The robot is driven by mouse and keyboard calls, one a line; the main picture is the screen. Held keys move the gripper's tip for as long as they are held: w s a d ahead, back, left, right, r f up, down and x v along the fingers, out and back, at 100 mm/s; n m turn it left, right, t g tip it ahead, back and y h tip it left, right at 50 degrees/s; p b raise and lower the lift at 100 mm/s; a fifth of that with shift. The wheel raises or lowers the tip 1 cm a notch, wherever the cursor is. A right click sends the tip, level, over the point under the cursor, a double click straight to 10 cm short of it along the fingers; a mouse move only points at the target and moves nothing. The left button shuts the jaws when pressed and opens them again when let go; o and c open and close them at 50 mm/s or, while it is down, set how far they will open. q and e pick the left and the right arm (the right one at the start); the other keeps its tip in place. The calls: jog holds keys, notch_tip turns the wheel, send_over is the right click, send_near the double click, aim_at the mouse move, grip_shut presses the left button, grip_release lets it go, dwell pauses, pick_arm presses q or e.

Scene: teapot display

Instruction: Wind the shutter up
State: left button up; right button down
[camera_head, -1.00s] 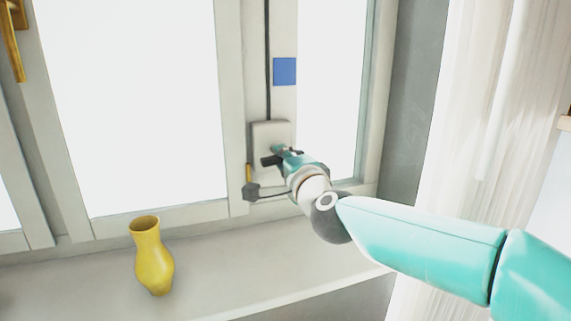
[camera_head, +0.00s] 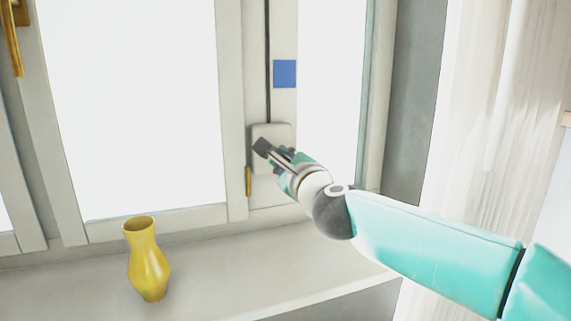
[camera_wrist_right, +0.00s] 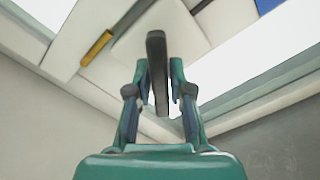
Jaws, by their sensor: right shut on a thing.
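The shutter winder is a pale box (camera_head: 284,132) on the window frame, with a thin dark line (camera_head: 267,60) running up from it. My right gripper (camera_head: 279,155) is at the front of this box and partly hides it. In the right wrist view, its fingers (camera_wrist_right: 158,85) are shut on a dark bar (camera_wrist_right: 157,52), which looks like the winder's crank. Where the crank meets the box is hidden. A blue square (camera_head: 284,73) sits on the strip above the box. The shutter itself cannot be made out. My left gripper is not in view.
A yellow vase (camera_head: 147,262) stands on the window sill (camera_head: 215,275), left of my right arm. A brass handle (camera_head: 248,181) hangs beside the box, and another brass handle (camera_head: 13,45) is at upper left. A pale curtain (camera_head: 480,120) hangs at right.

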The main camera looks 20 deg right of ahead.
jog(key=shift+a+f, duration=0.1)
jog(key=shift+f, duration=0.2)
jog(key=c, duration=1.1)
grip_release()
jog(key=shift+o, duration=0.2)
jog(key=shift+r, duration=0.15)
jog(key=shift+s, duration=0.1)
jog(key=s, duration=1.1)
jog(key=shift+s+d, duration=0.3)
jog(key=shift+s, duration=0.1)
